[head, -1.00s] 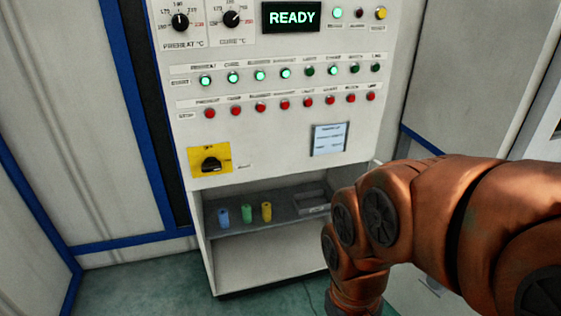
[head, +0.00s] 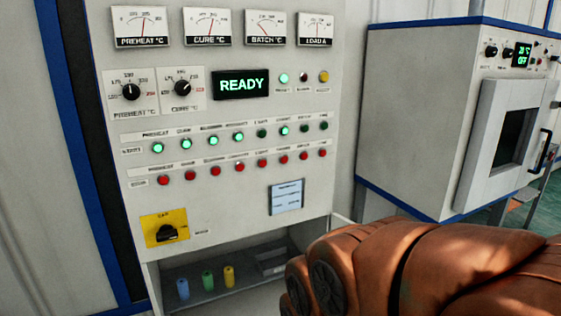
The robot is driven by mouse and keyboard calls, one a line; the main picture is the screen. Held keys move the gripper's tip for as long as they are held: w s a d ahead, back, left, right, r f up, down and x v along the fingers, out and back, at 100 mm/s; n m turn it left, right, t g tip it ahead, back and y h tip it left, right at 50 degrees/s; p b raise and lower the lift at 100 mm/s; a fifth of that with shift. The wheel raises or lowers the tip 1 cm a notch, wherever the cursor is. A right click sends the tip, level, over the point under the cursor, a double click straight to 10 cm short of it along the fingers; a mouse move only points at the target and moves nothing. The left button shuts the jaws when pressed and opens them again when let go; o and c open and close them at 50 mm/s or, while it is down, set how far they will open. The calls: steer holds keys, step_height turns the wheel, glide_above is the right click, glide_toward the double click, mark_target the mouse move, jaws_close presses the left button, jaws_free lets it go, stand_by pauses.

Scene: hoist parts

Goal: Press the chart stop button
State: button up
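The control panel (head: 235,110) stands ahead with a lower row of red stop buttons under a row of green start buttons. The labels above the red row are too small to read for certain; the sixth red button from the left (head: 283,159) seems to be the chart stop. The green button above it (head: 284,130) is lit. Nothing touches the buttons. My orange arm shows at the lower right, in front of the cabinet's lower right corner. My gripper is out of view.
The panel also has four gauges, two knobs, a READY display (head: 241,84) and a yellow switch plate (head: 164,228). Blue, green and yellow cylinders stand on the shelf below. A grey oven (head: 455,110) with a protruding door stands at right.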

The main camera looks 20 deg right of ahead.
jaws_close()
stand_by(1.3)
